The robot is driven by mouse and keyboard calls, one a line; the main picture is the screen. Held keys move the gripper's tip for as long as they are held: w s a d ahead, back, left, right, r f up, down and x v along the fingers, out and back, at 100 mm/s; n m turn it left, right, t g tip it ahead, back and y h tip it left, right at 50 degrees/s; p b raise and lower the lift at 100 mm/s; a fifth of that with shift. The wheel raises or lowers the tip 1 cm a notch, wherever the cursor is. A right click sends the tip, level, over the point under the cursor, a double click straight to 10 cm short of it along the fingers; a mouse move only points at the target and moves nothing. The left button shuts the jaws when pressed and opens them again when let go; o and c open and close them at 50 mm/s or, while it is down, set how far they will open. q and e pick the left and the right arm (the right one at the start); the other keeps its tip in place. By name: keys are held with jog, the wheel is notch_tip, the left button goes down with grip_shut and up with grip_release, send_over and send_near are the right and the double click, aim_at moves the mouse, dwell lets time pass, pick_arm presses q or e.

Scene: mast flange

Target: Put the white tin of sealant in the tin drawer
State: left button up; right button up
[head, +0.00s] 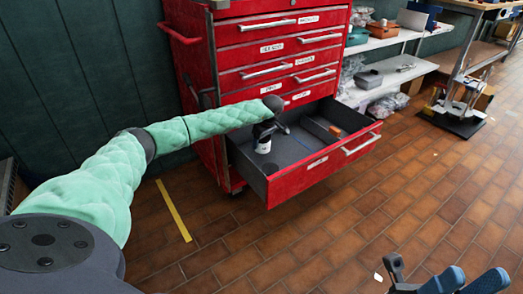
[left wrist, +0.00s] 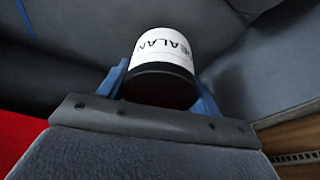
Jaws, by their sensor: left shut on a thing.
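The white tin of sealant (head: 263,146) is low inside the open bottom drawer (head: 310,178) of the red cabinet, near its left end. In the left wrist view the tin (left wrist: 163,47) shows a white label with part of its lettering and a dark end. My left gripper (head: 267,128) is shut on the tin, with blue fingers (left wrist: 160,84) on both sides of it. I cannot tell whether the tin touches the drawer floor. My right gripper (head: 474,277) is at the bottom right, its blue fingers apart, away from the drawer.
The drawer has a grey compartment with an orange item (head: 334,130) toward its right. Closed drawers with handles (head: 266,69) rise above it. Shelves (head: 385,87) stand to the right. The tiled floor (head: 300,235) in front is mostly clear.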

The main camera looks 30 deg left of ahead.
aim_at(266, 138)
pick_arm(q)
jog(key=shift+a+f, duration=0.2)
jog(key=shift+f, duration=0.15)
notch_tip(266, 138, down, 4)
jog(key=shift+r+b, duration=0.2)
jog(key=shift+b, duration=0.5)
jog(key=shift+r, duration=0.1)
jog(key=shift+f, duration=0.65)
jog(key=o, duration=1.3)
jog(key=shift+c, duration=0.2)
jog(key=shift+r, duration=0.1)
jog(key=p+v, duration=0.3)
jog(key=v, duration=0.8)
jog(key=shift+r, duration=0.4)
jog(key=shift+s+d+r, duration=0.1)
jog(key=shift+d+r, duration=0.1)
jog(key=shift+r, duration=0.45)
